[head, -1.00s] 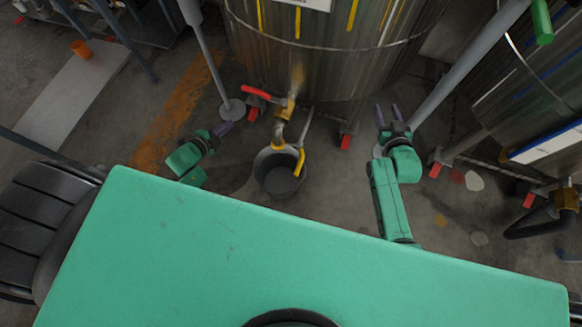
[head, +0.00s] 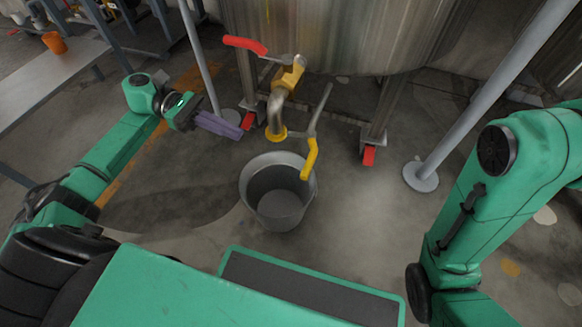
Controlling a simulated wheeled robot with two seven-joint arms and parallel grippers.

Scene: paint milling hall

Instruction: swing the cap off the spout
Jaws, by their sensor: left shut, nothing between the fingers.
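The curved metal spout (head: 277,103) hangs from a brass valve (head: 287,76) on the tank, with a red lever (head: 245,45) at its upper left. A yellow cap (head: 276,134) sits at the spout's lower end. A grey link runs right from it to a bar with a yellow handle (head: 310,158), which hangs over the bucket's right rim. My left gripper (head: 218,125) is shut and empty, left of the cap and apart from it, its purple fingers pointing toward the spout. My right arm comes in at the right; its gripper is out of view.
A grey bucket (head: 246,185) stands on the floor below the spout. The steel tank (head: 340,35) rises behind, on legs with red feet (head: 369,155). Grey posts stand left (head: 204,60) and right (head: 480,95). An orange cup (head: 54,42) sits on a bench at the far left.

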